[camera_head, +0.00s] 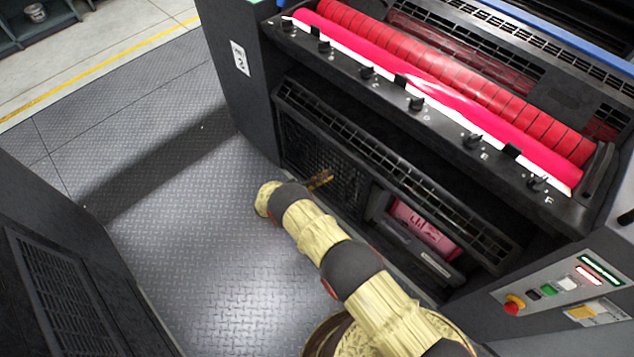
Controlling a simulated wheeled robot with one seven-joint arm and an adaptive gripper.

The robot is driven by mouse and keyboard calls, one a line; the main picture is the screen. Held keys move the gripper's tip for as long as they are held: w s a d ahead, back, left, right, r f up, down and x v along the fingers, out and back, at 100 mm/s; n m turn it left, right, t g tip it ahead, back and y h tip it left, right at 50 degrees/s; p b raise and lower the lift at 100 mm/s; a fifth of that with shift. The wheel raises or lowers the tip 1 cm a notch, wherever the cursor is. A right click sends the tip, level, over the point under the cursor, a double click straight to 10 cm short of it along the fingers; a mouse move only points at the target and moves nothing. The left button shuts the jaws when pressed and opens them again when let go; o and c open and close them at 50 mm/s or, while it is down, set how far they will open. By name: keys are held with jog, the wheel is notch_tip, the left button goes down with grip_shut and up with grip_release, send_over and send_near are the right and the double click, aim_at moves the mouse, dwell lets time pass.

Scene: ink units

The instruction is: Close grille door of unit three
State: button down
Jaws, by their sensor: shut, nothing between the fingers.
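The ink unit (262,120) with the pink-red roller stands at the right. Its small white label (240,58) seems to carry a 2, but it is hard to read. A long black slatted grille door (385,165) runs along its front below the row of knobs and seems to stand out from the body, with a dark gap above it. My gripper (322,179) is small in view, shut and empty, in front of the dark mesh (300,150) below the grille's left part. I cannot tell whether it touches anything.
A pink-lit box (425,228) sits low under the grille's right part. A control panel (560,290) with a red button is at the lower right. Another dark cabinet (50,270) stands at the left. The metal plate floor (190,220) between is clear.

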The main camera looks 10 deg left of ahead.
aim_at(350, 174)
jog(key=x, duration=0.3)
jog(key=shift+s+d+f+b, duration=0.15)
jog(key=shift+s+f+b, duration=0.1)
jog(key=shift+b, duration=0.1)
jog(key=shift+s+d+f, duration=0.15)
jog(key=shift+s+d, duration=0.55)
jog(key=shift+d, duration=0.1)
jog(key=shift+s+d+f, duration=0.15)
jog(key=shift+s+d, duration=0.2)
jog(key=shift+d, duration=0.1)
